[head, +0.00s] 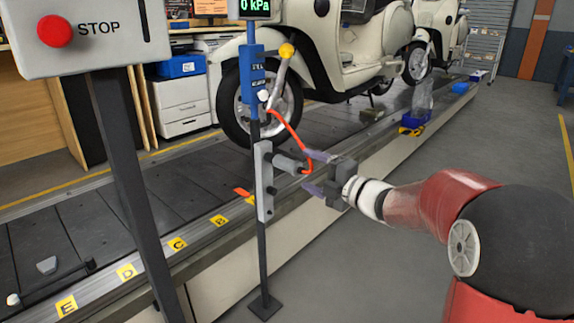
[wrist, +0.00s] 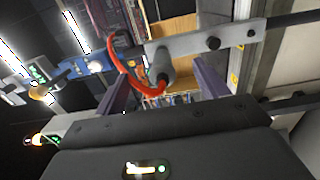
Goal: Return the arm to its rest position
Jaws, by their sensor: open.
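My gripper (head: 314,172) is open in the middle of the head view, its two purple fingers pointing left. My red arm reaches in from the lower right. Just beyond the fingers is a grey cylindrical fitting (head: 289,163) with an orange hose, seated on a light grey bracket (head: 264,182). In the wrist view, the fitting (wrist: 160,65) shows between the open fingers (wrist: 163,85). Nothing is visibly gripped. I cannot tell how far the fingertips are from the fitting.
The bracket is on a dark post (head: 262,250) with a blue gauge unit (head: 252,85) reading 0 kPa. A STOP panel (head: 95,50) stands at the left. A cream scooter (head: 345,50) stands on the conveyor (head: 160,195). The floor right of the conveyor (head: 350,270) is clear.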

